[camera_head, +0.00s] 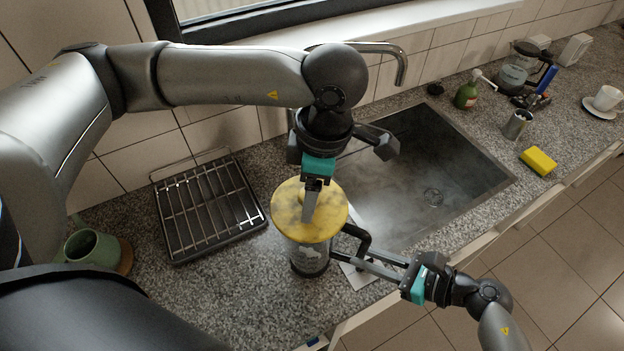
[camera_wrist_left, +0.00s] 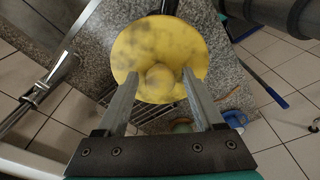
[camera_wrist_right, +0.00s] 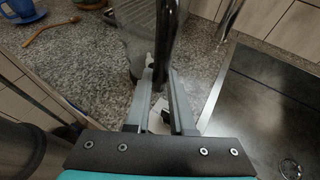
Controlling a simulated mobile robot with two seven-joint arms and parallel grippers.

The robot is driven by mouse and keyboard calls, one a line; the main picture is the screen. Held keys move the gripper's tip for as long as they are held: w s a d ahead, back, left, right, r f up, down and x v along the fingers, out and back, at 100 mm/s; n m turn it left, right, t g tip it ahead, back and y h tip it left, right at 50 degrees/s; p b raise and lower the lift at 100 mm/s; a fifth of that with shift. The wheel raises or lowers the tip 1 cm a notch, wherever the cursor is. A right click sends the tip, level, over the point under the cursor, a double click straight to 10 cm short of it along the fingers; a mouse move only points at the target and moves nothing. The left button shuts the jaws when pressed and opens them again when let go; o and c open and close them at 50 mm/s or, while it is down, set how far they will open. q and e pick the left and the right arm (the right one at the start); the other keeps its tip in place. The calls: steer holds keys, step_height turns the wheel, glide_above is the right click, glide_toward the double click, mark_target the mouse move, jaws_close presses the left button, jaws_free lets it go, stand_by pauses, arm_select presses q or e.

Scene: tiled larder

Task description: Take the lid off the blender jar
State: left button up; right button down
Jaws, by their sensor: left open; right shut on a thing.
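The blender jar (camera_head: 310,258) stands upright on the granite counter, left of the sink. Its round yellow lid (camera_head: 285,208) sits on top; in the left wrist view the lid (camera_wrist_left: 150,45) shows a round knob (camera_wrist_left: 160,78) at its middle. My left gripper (camera_head: 311,207) points down over the lid, open, with its fingers on either side of the knob; whether they touch it I cannot tell. My right gripper (camera_head: 352,250) comes in from the right, shut on the jar's black handle (camera_head: 362,240). In the right wrist view the dark handle (camera_wrist_right: 166,40) runs between its fingertips.
A wire rack (camera_head: 208,205) lies left of the jar, with a green mug (camera_head: 92,248) beyond it. The sink (camera_head: 420,180) is close on the right, under a faucet (camera_head: 400,65). A yellow sponge (camera_head: 538,161) and metal cup (camera_head: 517,124) are farther right.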

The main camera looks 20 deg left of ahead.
arm_select(q)
steer(key=shift+c, duration=0.3)
jaws_close()
stand_by(0.3)
steer(key=shift+r, duration=0.2)
stand_by(0.6)
steer(key=shift+r, duration=0.95)
steer(key=shift+r, duration=2)
arm_select(e)
steer(key=c, duration=0.7)
jaws_free()
